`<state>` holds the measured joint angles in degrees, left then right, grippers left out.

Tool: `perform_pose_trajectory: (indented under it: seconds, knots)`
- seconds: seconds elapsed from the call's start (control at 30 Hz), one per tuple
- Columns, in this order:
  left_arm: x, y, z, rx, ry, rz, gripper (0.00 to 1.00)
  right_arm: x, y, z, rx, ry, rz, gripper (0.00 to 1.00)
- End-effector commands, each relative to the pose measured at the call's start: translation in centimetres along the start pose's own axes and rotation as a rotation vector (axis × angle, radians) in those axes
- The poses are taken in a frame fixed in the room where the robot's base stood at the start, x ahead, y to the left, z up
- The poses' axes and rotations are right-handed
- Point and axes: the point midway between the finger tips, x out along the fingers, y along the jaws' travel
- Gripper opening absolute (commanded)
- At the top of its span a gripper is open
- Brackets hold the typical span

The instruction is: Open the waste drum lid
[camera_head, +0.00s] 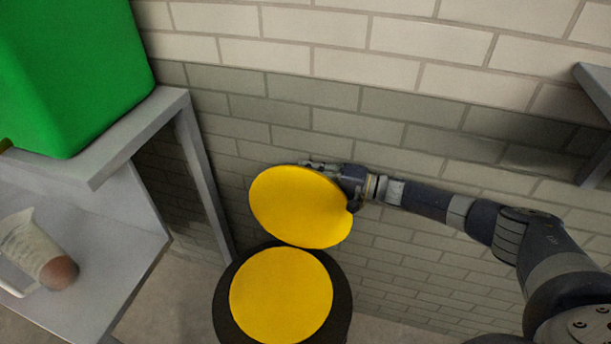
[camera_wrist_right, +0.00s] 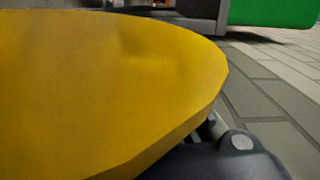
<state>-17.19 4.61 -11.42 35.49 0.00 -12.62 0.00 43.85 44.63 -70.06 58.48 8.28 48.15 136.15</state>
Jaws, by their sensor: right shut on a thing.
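The waste drum (camera_head: 224,308) is dark and stands upright at the bottom middle of the head view. A yellow round face (camera_head: 281,296) shows within its dark rim. The yellow lid (camera_head: 298,206) is a round disc, tilted up steeply behind the drum, with its lower edge at the drum's back rim. My right gripper (camera_head: 335,180) is shut on the lid's upper right edge, and its fingertips are partly hidden behind the lid. In the right wrist view the lid (camera_wrist_right: 100,95) fills much of the picture, with part of the gripper below its edge. My left gripper is not in view.
A brick wall (camera_head: 440,150) is close behind the lid and my right arm. A grey table (camera_head: 105,255) at left holds a beaker-like container (camera_head: 32,245). A green box (camera_head: 75,75) sits on the grey shelf above. A grey ledge (camera_head: 598,90) juts in at right.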

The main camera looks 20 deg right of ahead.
Motion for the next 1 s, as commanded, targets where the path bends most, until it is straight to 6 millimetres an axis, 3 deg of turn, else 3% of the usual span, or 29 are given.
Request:
perform_pose_trajectory:
  seconds: [0.27,0.3,0.4,1.0]
  knots:
    - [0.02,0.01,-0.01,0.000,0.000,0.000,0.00,-0.19,0.51,0.07,-0.001,0.001,0.011,0.00]
    - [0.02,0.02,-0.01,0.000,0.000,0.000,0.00,-0.19,0.53,0.07,-0.001,0.001,0.011,0.12]
    - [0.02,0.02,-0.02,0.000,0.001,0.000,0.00,-0.21,0.59,0.12,0.000,0.001,0.012,0.30]
    - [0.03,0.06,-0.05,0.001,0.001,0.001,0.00,-0.11,0.56,0.25,0.001,-0.002,0.010,0.30]
